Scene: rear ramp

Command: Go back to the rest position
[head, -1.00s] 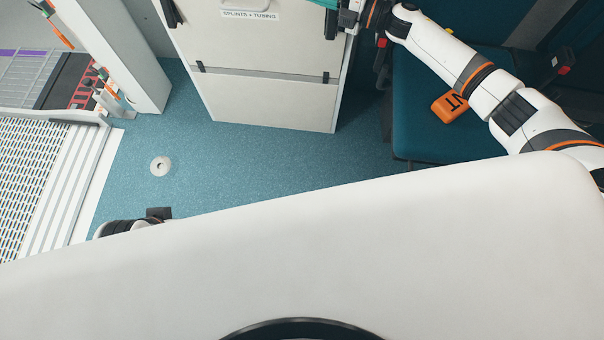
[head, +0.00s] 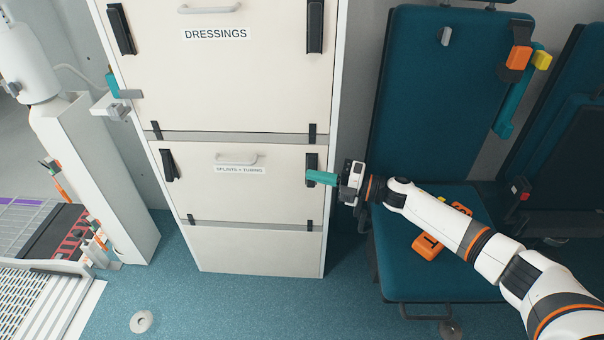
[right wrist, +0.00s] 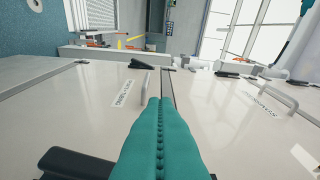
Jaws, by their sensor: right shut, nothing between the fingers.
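My right gripper (head: 322,178) reaches in from the right in the head view, in front of the cabinet's right edge. Its teal fingers point left, close to the black latch at the right of the drawer marked SPLINTS + TUBING (head: 267,184). In the right wrist view the two teal fingers (right wrist: 158,135) lie pressed together with nothing between them. The cabinet front fills much of that view. Whether the fingers touch the cabinet I cannot tell. My left gripper is not in view.
The drawer marked DRESSINGS (head: 215,70) is above, its front closed. A teal seat (head: 400,265) with an orange pouch (head: 428,247) stands under and behind my right arm. A ramp (head: 40,310) lies at the lower left. Blue floor (head: 215,305) is open in front of the cabinet.

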